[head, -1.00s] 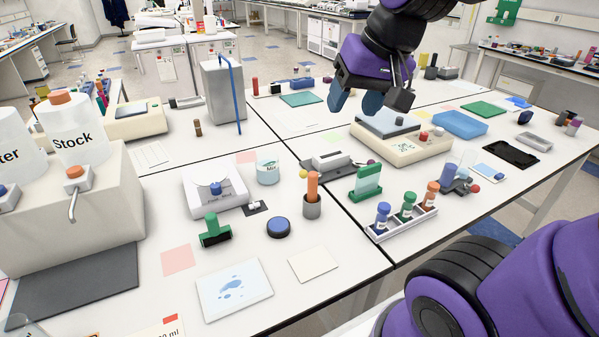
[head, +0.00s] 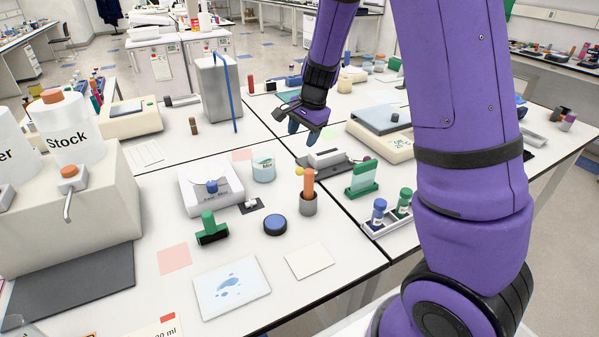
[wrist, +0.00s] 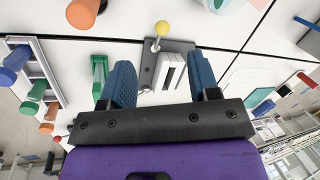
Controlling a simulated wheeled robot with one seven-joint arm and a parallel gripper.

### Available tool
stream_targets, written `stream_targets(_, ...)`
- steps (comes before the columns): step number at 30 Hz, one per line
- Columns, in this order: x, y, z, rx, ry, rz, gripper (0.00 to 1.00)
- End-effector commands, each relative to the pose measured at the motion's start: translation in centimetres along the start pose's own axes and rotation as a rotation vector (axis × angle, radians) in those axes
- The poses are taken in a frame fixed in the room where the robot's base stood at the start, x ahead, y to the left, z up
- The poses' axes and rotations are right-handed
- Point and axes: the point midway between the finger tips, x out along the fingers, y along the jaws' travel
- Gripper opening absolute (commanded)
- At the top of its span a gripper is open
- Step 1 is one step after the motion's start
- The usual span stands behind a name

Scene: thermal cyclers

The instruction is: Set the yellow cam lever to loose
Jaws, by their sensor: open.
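The yellow cam lever (head: 299,171) has a round yellow knob at the left end of a small clamp device (head: 326,158), a pale block on a dark plate. In the wrist view the lever's yellow knob (wrist: 162,28) sits on a short metal rod that points away from my gripper, at the top edge of the plate (wrist: 184,46). My gripper (head: 304,133) is open and empty, above and just behind the clamp in the head view. In the wrist view my gripper (wrist: 162,80) has its fingers on either side of the pale block, seen from above; I cannot tell the height between them.
A green rack (head: 363,179) and a tube rack (head: 378,230) are to the right. A beaker (head: 264,169) is left. My arm hides much of the right side.

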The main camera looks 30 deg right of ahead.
Motion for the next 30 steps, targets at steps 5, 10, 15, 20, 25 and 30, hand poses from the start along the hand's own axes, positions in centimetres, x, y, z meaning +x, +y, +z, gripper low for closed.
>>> stream_targets(5, 4.3, -0.3, -2.2, 0.112, 0.043, 0.04, 0.56)
stream_targets(10, 6.1, -0.4, -3.2, 0.162, 0.068, 0.054, 0.56)
stream_targets(15, 7.2, -0.3, -3.5, 0.172, 0.071, 0.056, 0.56)
stream_targets(20, 9.4, -0.1, -3.6, 0.171, 0.07, 0.059, 0.56)
stream_targets(25, 12.5, 0.1, -3.8, 0.17, 0.071, 0.059, 0.56)
stream_targets(30, 15.0, 0.2, -4.0, 0.17, 0.07, 0.057, 0.56)
